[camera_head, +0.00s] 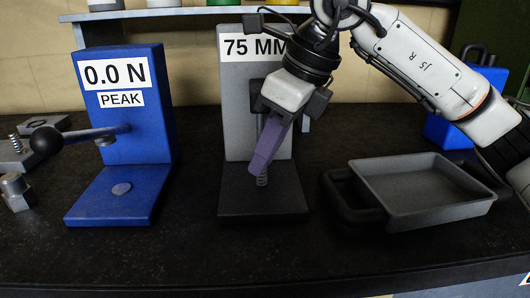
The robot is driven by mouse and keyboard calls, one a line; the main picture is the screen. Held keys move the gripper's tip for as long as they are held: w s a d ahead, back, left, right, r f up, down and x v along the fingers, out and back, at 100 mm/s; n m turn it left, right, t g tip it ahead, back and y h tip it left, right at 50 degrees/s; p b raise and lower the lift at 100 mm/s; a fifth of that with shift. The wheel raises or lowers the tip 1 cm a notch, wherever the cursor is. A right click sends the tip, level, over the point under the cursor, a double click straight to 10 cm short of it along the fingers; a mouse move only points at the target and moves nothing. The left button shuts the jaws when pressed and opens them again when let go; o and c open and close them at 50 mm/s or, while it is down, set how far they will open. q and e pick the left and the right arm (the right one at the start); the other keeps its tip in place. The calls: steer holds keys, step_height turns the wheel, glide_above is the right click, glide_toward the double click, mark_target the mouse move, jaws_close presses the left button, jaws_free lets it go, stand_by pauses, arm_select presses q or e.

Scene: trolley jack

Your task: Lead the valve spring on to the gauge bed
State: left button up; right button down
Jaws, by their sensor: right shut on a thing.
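My left gripper is not in view.
A blue press (155,115) reading "0.0 N PEAK" stands left, with a black-knobbed lever (47,140). A grey tray (420,190) with dark handles lies right. Metal parts (15,190) sit far left. A shelf (180,12) runs behind. The front bench is clear.

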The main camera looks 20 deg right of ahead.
steer(key=shift+f, duration=0.15)
steer(key=c, duration=1.7)
jaws_free()
steer(key=shift+o, duration=0.2)
steer(key=p+v, duration=0.1)
steer(key=v, duration=0.9)
steer(key=shift+r, duration=0.2)
steer(key=p+v, duration=0.5)
steer(key=v, duration=0.2)
